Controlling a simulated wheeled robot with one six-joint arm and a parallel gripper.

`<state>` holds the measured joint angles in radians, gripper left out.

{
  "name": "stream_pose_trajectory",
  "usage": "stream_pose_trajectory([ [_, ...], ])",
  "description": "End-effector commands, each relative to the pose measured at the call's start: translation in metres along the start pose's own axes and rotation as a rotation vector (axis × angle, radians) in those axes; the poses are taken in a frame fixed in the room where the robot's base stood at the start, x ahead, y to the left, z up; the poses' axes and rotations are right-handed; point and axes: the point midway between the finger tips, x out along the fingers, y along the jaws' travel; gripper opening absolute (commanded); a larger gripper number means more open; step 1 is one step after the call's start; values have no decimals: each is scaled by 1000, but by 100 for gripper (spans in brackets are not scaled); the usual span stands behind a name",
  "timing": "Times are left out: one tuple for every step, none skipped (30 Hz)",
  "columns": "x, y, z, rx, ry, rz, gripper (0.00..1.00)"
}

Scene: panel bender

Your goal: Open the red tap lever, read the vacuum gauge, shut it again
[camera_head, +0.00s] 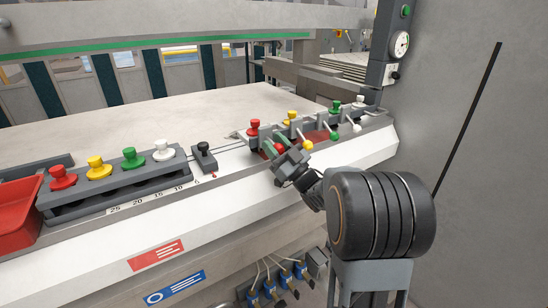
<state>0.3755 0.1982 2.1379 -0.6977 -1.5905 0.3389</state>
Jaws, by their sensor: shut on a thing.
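A row of taps sits on the grey rail at the bench's right. Levers with a yellow ball (307,146), a green ball (334,136) and a white ball (357,126) stick out at the front. My gripper (274,145) is at the left end of this row, its green-padded fingers shut at the place of the red tap lever. The lever itself is almost wholly hidden by the fingers, so its angle cannot be told. The round white vacuum gauge (399,44) is on the grey post at the upper right; its reading is too small to tell.
Red (253,127), yellow (291,117), green (336,107) and white knobs (359,102) stand behind the levers. A second knob rack (110,187), a black knob block (204,157) and a red tray (15,215) are to the left. The pale table (190,105) behind is clear.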

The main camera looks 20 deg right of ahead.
Motion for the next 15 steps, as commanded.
stream_pose_trajectory([
  [-3, -2, 4, -3, 10, -1, 0],
  [-2, -2, 4, -4, 15, -1, 0],
  [-2, -2, 3, -5, 21, 0, 0],
  [-2, -1, 3, -6, 25, 0, 0],
  [-2, -1, 3, -7, 28, 0, 0],
  [-2, -1, 3, -7, 31, 1, 0],
  [-2, -1, 2, -8, 33, 1, 0],
  [-2, -1, 2, -8, 35, 1, 0],
  [-1, -1, 2, -8, 36, 2, 0],
  [-1, -1, 2, -9, 37, 2, 0],
  [-1, -1, 2, -9, 37, 2, 0],
  [-1, -1, 1, -9, 37, 2, 0],
  [-1, -1, 1, -9, 37, 2, 0],
  [-1, -1, 1, -9, 37, 2, 0],
  [-1, -1, 1, -9, 37, 2, 0],
])
